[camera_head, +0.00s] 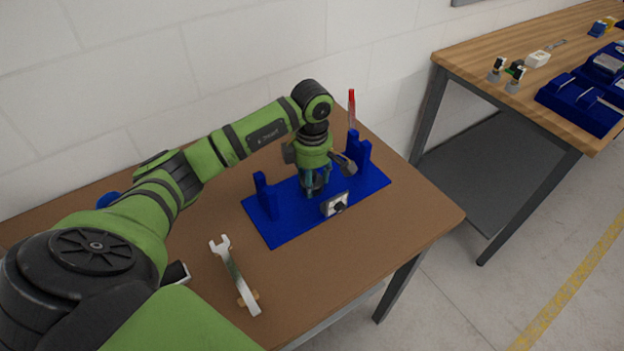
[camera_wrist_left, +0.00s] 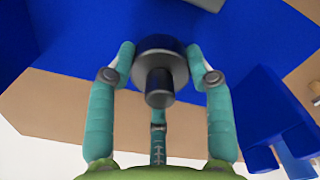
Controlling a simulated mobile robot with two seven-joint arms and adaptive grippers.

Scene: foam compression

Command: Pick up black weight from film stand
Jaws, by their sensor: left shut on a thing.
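The black weight (camera_wrist_left: 160,61) is a dark disc with a knob, between the teal fingers in the left wrist view. My left gripper (camera_head: 317,186) is shut on it, pointing down over the film stand. It also shows in the left wrist view (camera_wrist_left: 160,78). The film stand is a blue plate (camera_head: 280,228) with upright blue posts on either side of the gripper. In the head view, the fingers mostly hide the weight, and I cannot tell whether it touches the stand. My right gripper is not in view.
A wrench (camera_head: 232,272) lies on the brown table (camera_head: 400,225) in front. A small grey-and-black device (camera_head: 335,204) is at the stand's front edge. A red-tipped tool (camera_head: 351,108) stands behind. A second table (camera_head: 480,75) holds blue trays (camera_head: 582,107) at the right.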

